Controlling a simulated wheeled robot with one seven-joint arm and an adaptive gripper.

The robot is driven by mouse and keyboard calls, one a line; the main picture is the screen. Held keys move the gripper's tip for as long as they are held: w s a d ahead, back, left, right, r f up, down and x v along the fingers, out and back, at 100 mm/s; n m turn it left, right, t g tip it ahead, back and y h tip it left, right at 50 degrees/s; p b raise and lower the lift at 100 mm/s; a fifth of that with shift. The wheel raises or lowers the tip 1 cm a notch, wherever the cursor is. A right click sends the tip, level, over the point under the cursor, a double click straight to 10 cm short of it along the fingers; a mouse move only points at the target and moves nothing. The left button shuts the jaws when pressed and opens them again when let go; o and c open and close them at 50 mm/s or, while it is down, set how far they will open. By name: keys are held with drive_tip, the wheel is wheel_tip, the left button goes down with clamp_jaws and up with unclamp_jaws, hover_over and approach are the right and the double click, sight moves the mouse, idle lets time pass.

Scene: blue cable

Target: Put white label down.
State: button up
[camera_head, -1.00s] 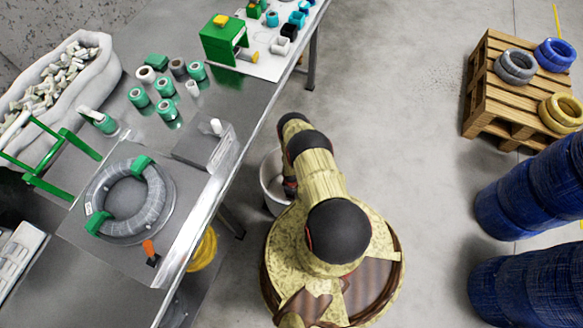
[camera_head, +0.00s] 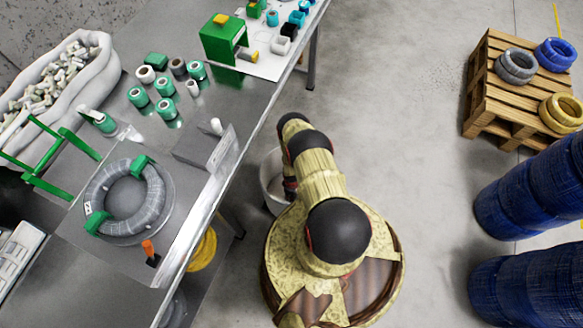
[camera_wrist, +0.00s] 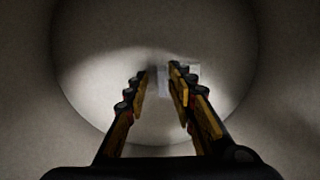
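My gripper (camera_wrist: 162,78) reaches down inside a pale round bin in the wrist view. Its two fingers stand apart with a gap between them. A small pale, flat piece (camera_wrist: 165,80), possibly the white label, shows at the fingertips, by the right finger. I cannot tell whether it touches that finger or lies on the bin floor (camera_wrist: 205,100). In the head view the white bin (camera_head: 269,184) stands on the floor beside the table, and my arm hides part of it. A white label with dark print (camera_head: 88,208) sits on the grey cable coil (camera_head: 151,212).
The metal table (camera_head: 240,90) runs along the left, with green-and-white rolls (camera_head: 166,109), a grey box (camera_head: 205,150) and a green stand (camera_head: 222,40). A pallet (camera_head: 490,95) with coils and large blue spools (camera_head: 530,190) stand at right. The floor between is clear.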

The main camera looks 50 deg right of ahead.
wheel_tip(320, 180, up, 12)
drive_tip(key=p, duration=0.5)
drive_tip(key=shift+r+p, duration=0.15)
drive_tip(key=shift+p, duration=0.2)
drive_tip(key=shift+r, duration=0.1)
